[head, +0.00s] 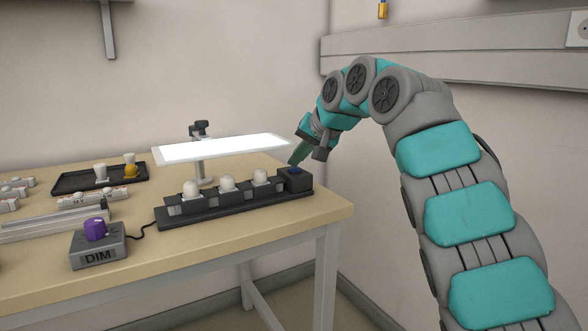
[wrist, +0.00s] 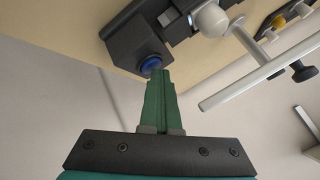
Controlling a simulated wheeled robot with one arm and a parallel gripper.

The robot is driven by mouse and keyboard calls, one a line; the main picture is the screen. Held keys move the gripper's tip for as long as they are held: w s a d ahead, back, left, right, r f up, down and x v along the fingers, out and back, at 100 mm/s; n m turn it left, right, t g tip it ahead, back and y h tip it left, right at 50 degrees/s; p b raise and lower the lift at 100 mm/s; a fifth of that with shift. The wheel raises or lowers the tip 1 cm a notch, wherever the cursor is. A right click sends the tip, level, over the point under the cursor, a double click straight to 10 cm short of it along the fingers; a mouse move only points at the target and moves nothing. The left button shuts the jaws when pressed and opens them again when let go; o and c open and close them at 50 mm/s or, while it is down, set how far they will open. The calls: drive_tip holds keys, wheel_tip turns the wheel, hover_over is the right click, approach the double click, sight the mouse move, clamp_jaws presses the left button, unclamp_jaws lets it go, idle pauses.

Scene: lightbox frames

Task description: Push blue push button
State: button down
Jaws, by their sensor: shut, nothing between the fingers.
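The blue push button (wrist: 152,65) sits in a dark housing at the right end of a black strip (head: 236,201) with several white bulbs.
A lit white panel (head: 220,149) on a stand rises behind the strip. A grey dimmer box (head: 98,252) with a purple knob stands at the front left. A black tray (head: 72,182) with small bulbs lies further back. The table's right edge is close to the button.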

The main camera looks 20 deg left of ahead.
idle(0.3)
drive_tip(key=shift+r+p, duration=0.45)
drive_tip(key=shift+p, duration=0.05)
drive_tip(key=shift+s, duration=0.1)
